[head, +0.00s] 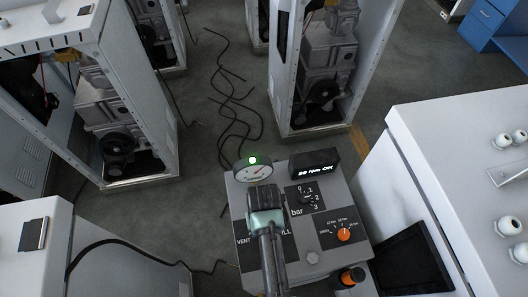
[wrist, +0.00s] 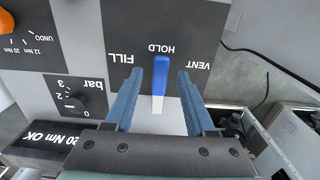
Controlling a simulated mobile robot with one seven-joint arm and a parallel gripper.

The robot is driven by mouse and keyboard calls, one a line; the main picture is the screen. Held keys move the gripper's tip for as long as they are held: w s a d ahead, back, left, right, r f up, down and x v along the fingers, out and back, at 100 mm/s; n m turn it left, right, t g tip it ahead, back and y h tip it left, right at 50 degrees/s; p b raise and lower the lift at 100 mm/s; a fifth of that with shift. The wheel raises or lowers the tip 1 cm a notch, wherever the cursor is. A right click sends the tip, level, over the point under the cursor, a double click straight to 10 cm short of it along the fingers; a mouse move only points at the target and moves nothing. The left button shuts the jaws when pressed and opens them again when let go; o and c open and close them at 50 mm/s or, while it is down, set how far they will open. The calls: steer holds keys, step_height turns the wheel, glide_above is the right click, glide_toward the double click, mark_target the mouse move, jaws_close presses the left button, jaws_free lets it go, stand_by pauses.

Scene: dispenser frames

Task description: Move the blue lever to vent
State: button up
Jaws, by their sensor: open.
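The blue lever (wrist: 160,76) shows in the wrist view on a dark panel (wrist: 222,28). Its blue end points at the word HOLD, with VENT to the right and FILL to the left; the lettering is upside down there. My gripper (wrist: 159,72) is open, with one finger on each side of the lever and a visible gap to both. In the head view my gripper (head: 266,215) is over the grey console (head: 345,266) and hides the lever. Parts of the words VENT and FILL show on either side of it.
The console also carries a round gauge (head: 253,172) with a green light, a black display (head: 315,163) reading 20 Nm OK, a bar knob (head: 304,199) and an orange knob (head: 344,235). White cabinets stand around, and black cables (head: 233,110) lie on the floor.

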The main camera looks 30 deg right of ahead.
jaws_close()
stand_by(1.4)
